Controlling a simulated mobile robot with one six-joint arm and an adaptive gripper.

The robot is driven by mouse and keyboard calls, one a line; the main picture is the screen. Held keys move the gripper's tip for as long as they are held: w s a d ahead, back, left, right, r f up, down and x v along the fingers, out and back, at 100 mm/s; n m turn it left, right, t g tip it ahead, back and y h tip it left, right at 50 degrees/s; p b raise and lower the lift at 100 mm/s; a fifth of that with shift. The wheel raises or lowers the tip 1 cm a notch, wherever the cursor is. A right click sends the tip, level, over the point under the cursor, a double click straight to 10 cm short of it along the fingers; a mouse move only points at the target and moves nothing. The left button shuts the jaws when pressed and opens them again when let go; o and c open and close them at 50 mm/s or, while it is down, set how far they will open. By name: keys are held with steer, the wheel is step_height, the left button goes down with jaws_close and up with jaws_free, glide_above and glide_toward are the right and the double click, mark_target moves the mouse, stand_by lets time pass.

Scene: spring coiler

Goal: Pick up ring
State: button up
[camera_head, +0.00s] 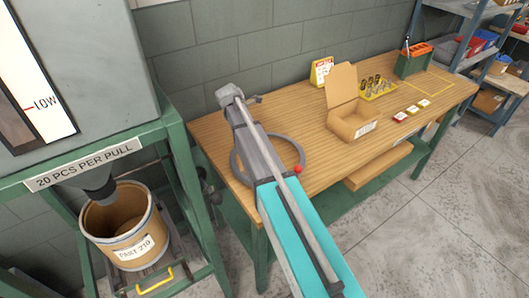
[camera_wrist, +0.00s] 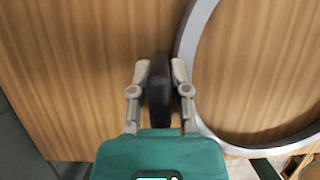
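In the wrist view, my gripper (camera_wrist: 160,72) points down over the wooden bench top. Its two pale fingers close against both sides of a dark rounded piece (camera_wrist: 159,98), seen nearly edge-on. I cannot tell whether this piece is a ring. A large grey ring (camera_wrist: 184,40) lies to the right of the fingers, cut off by the right edge. In the head view, the large grey ring (camera_head: 235,172) is on the near left part of the bench, partly behind my arm. My gripper's fingertips are hidden there.
The wooden bench (camera_head: 222,140) also bears an open cardboard box (camera_head: 352,122), a yellow tray of small parts (camera_head: 379,90), several small labelled blocks and a green-and-orange fixture (camera_head: 412,60). A red ball (camera_head: 298,169) shows at the large ring's right side. A green-framed stand with a bin (camera_head: 98,238) is left.

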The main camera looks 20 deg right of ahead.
jaws_close()
steer(key=shift+r, duration=0.15)
step_height(320, 180, up, 3)
steer(key=p, duration=0.3)
steer(key=s+a+r+p, duration=0.3)
steer(key=s+r+p, duration=0.6)
steer(key=s, duration=0.4)
steer(key=shift+s+a+r+p, duration=0.25)
steer(key=shift+a+r+p, duration=0.15)
steer(key=shift+p, duration=0.1)
steer(key=shift+s, duration=0.1)
stand_by(0.7)
